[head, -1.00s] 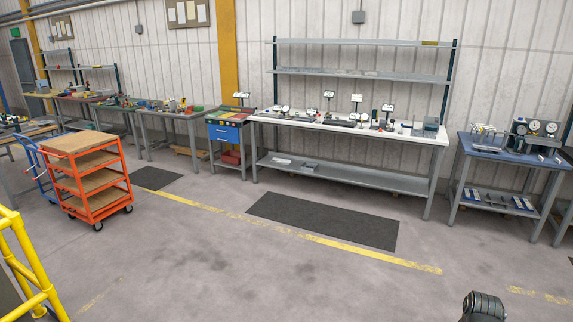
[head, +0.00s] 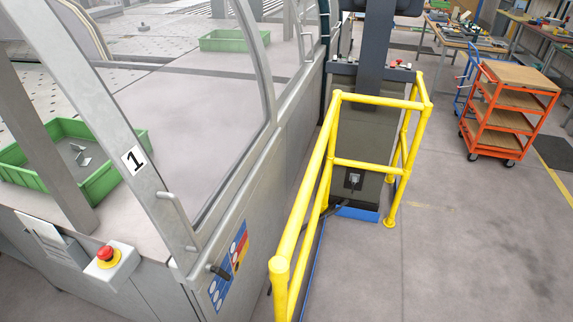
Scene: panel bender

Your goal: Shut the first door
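A grey metal frame member with a "1" label (head: 134,159) slants down the left part of the head view. It carries a small bar handle (head: 176,212) near its lower end. A clear pane (head: 215,120) in a rounded metal frame stands to its right, on the machine's side. I cannot tell from this view how far door 1 stands open. My gripper is not in view.
A red emergency stop (head: 107,255) sits on the machine's front. A green bin (head: 120,185) stands inside. Yellow railing (head: 312,190) runs along the machine's right side. An orange cart (head: 507,115) stands at the far right. The grey floor at lower right is clear.

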